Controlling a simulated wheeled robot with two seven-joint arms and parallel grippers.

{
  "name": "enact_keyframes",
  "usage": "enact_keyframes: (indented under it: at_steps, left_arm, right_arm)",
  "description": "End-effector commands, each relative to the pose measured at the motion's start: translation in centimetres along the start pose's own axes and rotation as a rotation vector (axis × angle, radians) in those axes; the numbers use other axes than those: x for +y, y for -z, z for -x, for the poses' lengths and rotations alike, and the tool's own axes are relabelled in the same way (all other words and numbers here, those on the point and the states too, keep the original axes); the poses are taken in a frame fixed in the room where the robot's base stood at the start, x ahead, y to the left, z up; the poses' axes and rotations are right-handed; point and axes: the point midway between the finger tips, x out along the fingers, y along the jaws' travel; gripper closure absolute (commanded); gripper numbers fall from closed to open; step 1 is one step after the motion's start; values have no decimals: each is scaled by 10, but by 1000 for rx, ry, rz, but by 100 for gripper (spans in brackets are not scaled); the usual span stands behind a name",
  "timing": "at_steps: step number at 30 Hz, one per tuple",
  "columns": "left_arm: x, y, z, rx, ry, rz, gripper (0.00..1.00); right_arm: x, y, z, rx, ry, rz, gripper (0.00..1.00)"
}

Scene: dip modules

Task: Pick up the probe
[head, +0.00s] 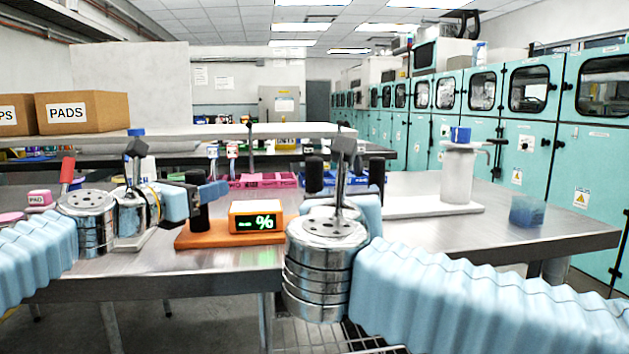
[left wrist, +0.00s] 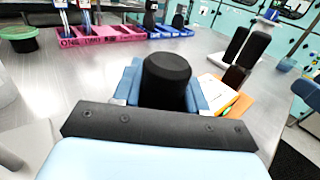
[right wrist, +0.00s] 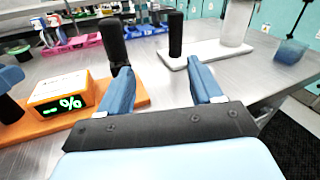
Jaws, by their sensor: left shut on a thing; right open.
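The probe, a black rounded cylinder (left wrist: 166,80), fills the gap between the two blue fingers of my left gripper (left wrist: 165,92) in the left wrist view. The fingers are shut on its sides. In the head view my left gripper (head: 201,193) holds the upright black probe (head: 200,216) at the left end of the orange base (head: 225,240). Its lower end meets the base area; I cannot tell whether it is lifted. My right gripper (right wrist: 157,72) is open and empty in the right wrist view; in the head view its fingers are mostly hidden behind its wrist.
An orange meter (head: 256,217) with a green percent display sits on the orange base. Black uprights (right wrist: 175,36) stand beyond my right fingers. A white stand (head: 432,206) with a pale cylinder (head: 460,175) is right, and a blue beaker (head: 527,211) lies near the table's right end.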

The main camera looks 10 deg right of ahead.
Motion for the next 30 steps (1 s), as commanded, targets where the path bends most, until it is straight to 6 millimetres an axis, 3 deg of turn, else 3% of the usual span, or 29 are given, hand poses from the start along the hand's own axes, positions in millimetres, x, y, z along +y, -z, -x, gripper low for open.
enact_keyframes:
  at_steps: [1,3,7,15,20,30]
  left_arm:
    - [0,0,0,0,1,1,100]
    - [0,0,0,0,1,1,100]
    - [0,0,0,0,1,1,100]
    - [0,0,0,0,0,1,100]
    - [0,0,0,0,0,0,100]
    - [0,0,0,0,0,0,100]
  right_arm:
    - [19,-6,5,-11,-54,-45,35]
    - [36,-10,10,-19,-107,-96,35]
    - [52,-14,0,-21,-147,-136,35]
    - [58,-15,-46,-22,-146,-137,35]
    - [61,-15,-58,-22,-147,-135,35]
    - [72,-14,-103,-22,-145,-134,35]
